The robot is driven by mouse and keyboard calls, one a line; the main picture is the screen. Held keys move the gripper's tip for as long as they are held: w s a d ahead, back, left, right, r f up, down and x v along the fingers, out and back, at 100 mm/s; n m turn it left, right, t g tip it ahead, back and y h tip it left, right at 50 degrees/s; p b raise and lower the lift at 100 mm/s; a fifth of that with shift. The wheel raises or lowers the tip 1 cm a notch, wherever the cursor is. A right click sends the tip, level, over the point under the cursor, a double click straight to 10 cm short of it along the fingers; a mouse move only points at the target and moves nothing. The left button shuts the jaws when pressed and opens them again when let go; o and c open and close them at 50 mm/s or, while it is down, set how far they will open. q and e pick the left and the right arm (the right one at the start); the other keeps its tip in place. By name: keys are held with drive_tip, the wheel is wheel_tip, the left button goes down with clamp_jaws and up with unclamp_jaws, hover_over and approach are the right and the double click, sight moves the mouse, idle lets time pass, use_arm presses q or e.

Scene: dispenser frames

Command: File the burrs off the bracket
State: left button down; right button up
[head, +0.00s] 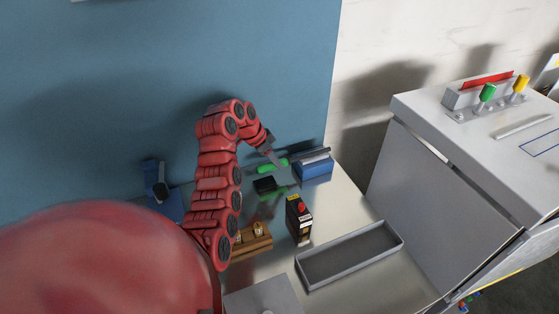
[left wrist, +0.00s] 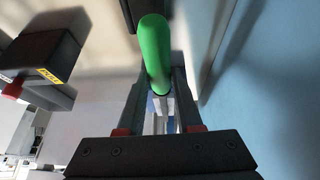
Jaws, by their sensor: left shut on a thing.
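A file with a green handle (head: 272,166) is held just above the far part of the metal bench. My left gripper (head: 270,154) is shut on it. In the left wrist view the green handle (left wrist: 155,45) lies between the two fingers of the left gripper (left wrist: 160,100), with a thin grey shaft below it. A blue block (head: 314,171), perhaps a vise, stands just right of the handle. A dark grey piece (head: 316,154) lies across its top; I cannot tell if this is the bracket. My right gripper is not in view.
An empty grey tray (head: 313,284) lies at the front right. A blue stand (head: 161,190) is at the left. A pale cabinet (head: 445,185) bounds the right.

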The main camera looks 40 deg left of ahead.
use_arm(q)
drive_tip(key=shift+s+a+p, duration=0.3)
drive_tip(key=shift+s+p, duration=0.15)
drive_tip(key=shift+s+a+p, duration=0.35)
drive_tip(key=shift+s, duration=0.25)
drive_tip(key=shift+w+d+f+b, duration=0.15)
drive_tip(key=shift+w+d+b, duration=0.25)
drive_tip(key=shift+w+d, duration=0.25)
drive_tip(key=shift+w+d+b, duration=0.2)
drive_tip(key=shift+w+d, duration=0.15)
drive_tip(key=shift+w, duration=0.4)
drive_tip(key=shift+w+d+b, duration=0.2)
drive_tip(key=shift+w+d, duration=0.1)
drive_tip(key=shift+w, duration=0.45)
drive_tip(key=shift+s+a+b, duration=0.25)
drive_tip(key=shift+s+a, duration=0.05)
drive_tip(key=shift+s, duration=0.25)
drive_tip(key=shift+s+a+b, duration=0.2)
drive_tip(key=shift+s+a, duration=0.1)
drive_tip(key=shift+s, duration=0.2)
drive_tip(key=shift+s+a+r+p, duration=0.3)
drive_tip(key=shift+s+a+p, duration=0.15)
drive_tip(key=shift+s+p, duration=0.5)
drive_tip(key=shift+s+a+f+p, duration=0.15)
drive_tip(key=shift+a+p, duration=0.1)
drive_tip(key=shift+p, duration=0.25)
drive_tip(key=shift+d, duration=0.1)
